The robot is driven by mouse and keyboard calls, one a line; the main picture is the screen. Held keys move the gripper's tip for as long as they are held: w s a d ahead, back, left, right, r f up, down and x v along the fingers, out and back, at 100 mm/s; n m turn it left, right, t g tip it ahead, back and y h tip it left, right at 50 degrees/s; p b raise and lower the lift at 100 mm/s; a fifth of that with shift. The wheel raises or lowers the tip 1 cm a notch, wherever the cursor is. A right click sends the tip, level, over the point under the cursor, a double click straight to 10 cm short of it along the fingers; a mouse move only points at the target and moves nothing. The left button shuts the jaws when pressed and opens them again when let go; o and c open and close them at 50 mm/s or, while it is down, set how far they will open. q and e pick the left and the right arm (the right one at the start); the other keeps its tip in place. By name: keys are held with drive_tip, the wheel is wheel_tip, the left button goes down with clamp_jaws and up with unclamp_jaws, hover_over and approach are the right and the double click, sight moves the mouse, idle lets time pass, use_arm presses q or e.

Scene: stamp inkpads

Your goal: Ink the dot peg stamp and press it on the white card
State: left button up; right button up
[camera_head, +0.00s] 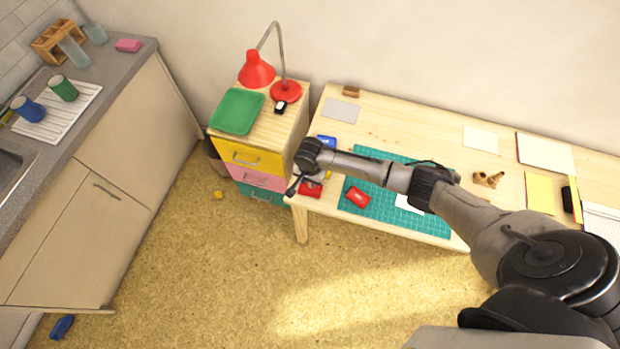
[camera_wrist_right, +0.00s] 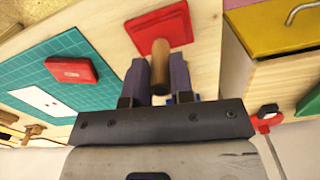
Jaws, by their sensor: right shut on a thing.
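My right gripper (camera_head: 306,180) is over the left end of the desk. In the right wrist view, its fingers (camera_wrist_right: 160,78) are shut on the wooden peg stamp (camera_wrist_right: 160,62). The peg's far end is over or against the near edge of a red inkpad (camera_wrist_right: 165,24); I cannot tell whether they touch. This inkpad (camera_head: 311,190) is partly hidden by my gripper in the head view. The white card (camera_head: 409,204) lies on the green mat, partly behind my arm; it also shows in the wrist view (camera_wrist_right: 42,103). My left gripper is not in view.
A second red item (camera_head: 357,197) lies on the green mat (camera_head: 384,211), between inkpad and card. A blue item (camera_head: 327,141) is behind my gripper. A drawer cabinet (camera_head: 258,158) with a red lamp (camera_head: 257,70) stands left of the desk. A wooden object (camera_head: 488,179) lies right of the mat.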

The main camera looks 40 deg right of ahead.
drive_tip(key=shift+f, duration=0.6)
idle(0.6)
idle(0.4)
idle(0.7)
drive_tip(key=shift+f, duration=0.1)
idle(0.6)
idle(0.6)
drive_tip(key=shift+p, duration=0.45)
drive_tip(key=shift+r+p, duration=0.65)
drive_tip(key=shift+p, duration=0.05)
